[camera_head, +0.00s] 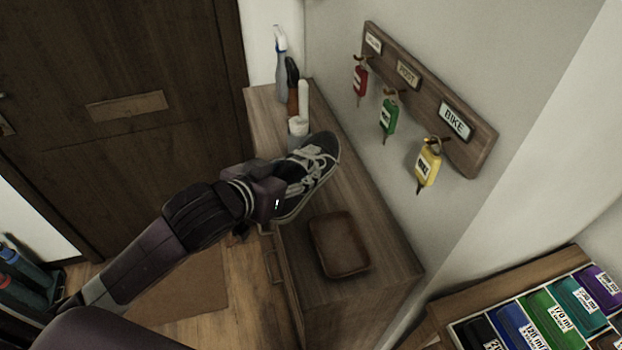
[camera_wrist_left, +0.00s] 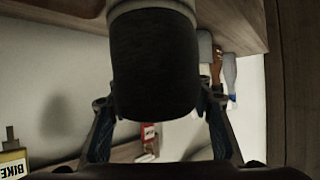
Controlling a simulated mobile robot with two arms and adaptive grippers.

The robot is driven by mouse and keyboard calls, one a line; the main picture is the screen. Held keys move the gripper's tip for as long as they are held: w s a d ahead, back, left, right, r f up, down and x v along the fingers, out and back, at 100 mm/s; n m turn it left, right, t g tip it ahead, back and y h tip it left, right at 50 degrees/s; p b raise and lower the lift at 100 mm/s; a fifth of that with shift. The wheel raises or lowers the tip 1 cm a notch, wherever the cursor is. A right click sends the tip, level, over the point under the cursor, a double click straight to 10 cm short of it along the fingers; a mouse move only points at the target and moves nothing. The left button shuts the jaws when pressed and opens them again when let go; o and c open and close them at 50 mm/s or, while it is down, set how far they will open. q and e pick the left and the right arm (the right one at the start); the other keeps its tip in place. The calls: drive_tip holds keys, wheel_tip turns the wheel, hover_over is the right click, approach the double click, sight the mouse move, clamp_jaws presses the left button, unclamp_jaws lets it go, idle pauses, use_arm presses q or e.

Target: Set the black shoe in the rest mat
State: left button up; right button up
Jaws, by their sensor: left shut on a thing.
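The black shoe (camera_head: 316,167) has white laces and a pale sole. My left gripper (camera_head: 272,192) is shut on its rear part and holds it over the wooden cabinet top, toe pointing up and right. In the left wrist view the dark end of the shoe (camera_wrist_left: 155,65) sits between the two fingers (camera_wrist_left: 160,120). A brown, shallow, rimmed mat (camera_head: 340,245) lies on the cabinet, nearer than the shoe; it looks empty. A flat brown mat (camera_head: 188,288) also lies on the floor. My right gripper is not in view.
A spray bottle (camera_head: 281,65), a dark bottle (camera_head: 292,85) and a white upright item (camera_head: 301,108) stand behind the shoe. A key rack (camera_head: 430,95) with red, green and yellow tags hangs on the right wall. A box of coloured compartments (camera_head: 545,318) is at lower right.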

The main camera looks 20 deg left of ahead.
sight(315, 146)
use_arm(q)
drive_tip(key=shift+w+d+f+b, duration=0.15)
drive_tip(key=shift+w+b, duration=0.75)
drive_tip(key=shift+b, duration=2.15)
drive_tip(key=w, duration=0.1)
drive_tip(key=w+p, duration=0.1)
drive_tip(key=w, duration=0.1)
drive_tip(key=w+r, duration=0.1)
drive_tip(key=w, duration=0.1)
drive_tip(key=shift+d+p, duration=0.25)
drive_tip(key=shift+p, duration=0.15)
drive_tip(key=f, duration=0.3)
drive_tip(key=shift+w, duration=0.3)
wheel_tip(315, 146, down, 4)
drive_tip(key=shift+s+r, duration=0.1)
drive_tip(key=shift+r, duration=0.1)
drive_tip(key=shift+w+f, duration=0.25)
drive_tip(key=shift+f, duration=0.15)
drive_tip(key=o, duration=1.4)
drive_tip(key=shift+s, duration=0.15)
